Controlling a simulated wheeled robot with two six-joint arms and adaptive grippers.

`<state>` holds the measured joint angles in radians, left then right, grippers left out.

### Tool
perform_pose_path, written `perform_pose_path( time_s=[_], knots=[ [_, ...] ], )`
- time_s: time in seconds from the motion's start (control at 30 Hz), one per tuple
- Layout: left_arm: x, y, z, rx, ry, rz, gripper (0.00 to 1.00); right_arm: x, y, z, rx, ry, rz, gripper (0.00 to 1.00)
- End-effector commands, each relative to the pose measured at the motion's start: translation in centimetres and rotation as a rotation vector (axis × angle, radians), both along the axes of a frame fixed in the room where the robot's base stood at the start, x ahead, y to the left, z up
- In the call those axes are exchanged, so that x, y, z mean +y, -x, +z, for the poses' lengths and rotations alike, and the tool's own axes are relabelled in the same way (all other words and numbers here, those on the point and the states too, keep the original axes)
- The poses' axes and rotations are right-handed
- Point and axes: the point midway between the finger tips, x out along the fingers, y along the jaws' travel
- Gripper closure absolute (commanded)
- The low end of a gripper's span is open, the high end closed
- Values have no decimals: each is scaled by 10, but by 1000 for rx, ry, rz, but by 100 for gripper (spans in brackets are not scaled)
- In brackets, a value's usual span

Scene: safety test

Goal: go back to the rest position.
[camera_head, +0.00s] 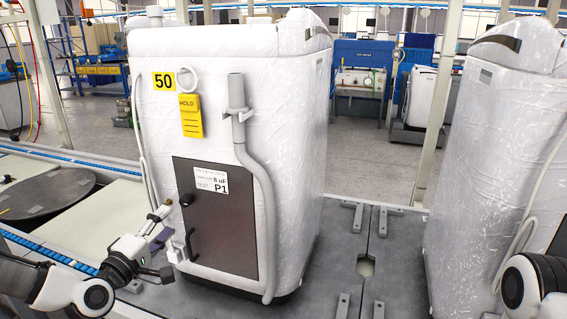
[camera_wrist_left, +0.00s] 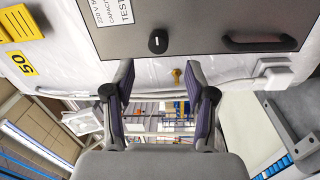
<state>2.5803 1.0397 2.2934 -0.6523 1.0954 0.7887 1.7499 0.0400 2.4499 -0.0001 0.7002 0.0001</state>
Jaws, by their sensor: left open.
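My left gripper (camera_head: 160,242) is open and empty beside the left front edge of a white wrapped appliance (camera_head: 300,130). Its two fingers, with purple inner pads, also show spread apart in the left wrist view (camera_wrist_left: 159,88).
The appliance carries a yellow "50" tag (camera_head: 164,82), a yellow "HOLD" tag (camera_head: 190,115) and a grey hose (camera_head: 262,200). A second wrapped appliance (camera_head: 490,130) stands at right. A dark round plate (camera_head: 45,192) lies at left. Grey floor shows between the appliances.

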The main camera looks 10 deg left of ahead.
Motion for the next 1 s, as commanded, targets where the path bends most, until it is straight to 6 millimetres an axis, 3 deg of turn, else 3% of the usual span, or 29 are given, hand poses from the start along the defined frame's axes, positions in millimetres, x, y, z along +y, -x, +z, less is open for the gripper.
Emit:
perform_pose_path(
  time_s=[0.13,0.27,0.4,0.5,0.6,0.7,0.77,0.87,1.0],
  knots=[
    [-12,3,-31,92,-43,-31,44,0,0,9,0,0,0,60],
    [-62,18,-101,316,-183,-160,44,0,0,24,0,0,0,60],
    [-116,74,-198,640,-366,-325,44,0,0,37,0,0,0,60],
    [-144,133,-255,852,-531,-459,44,0,0,44,0,0,0,60],
    [-160,197,-295,1034,-705,-608,44,0,0,50,0,0,0,60],
    [-165,257,-317,1182,-889,-767,44,0,0,54,0,0,0,60],
    [-159,283,-321,1250,-1012,-857,44,0,0,53,0,0,0,60],
    [-146,300,-320,1304,-1101,-938,44,0,0,51,0,0,0,60],
    [-146,302,-321,1282,-1156,-1004,44,0,0,51,0,0,0,60]
  ],
)
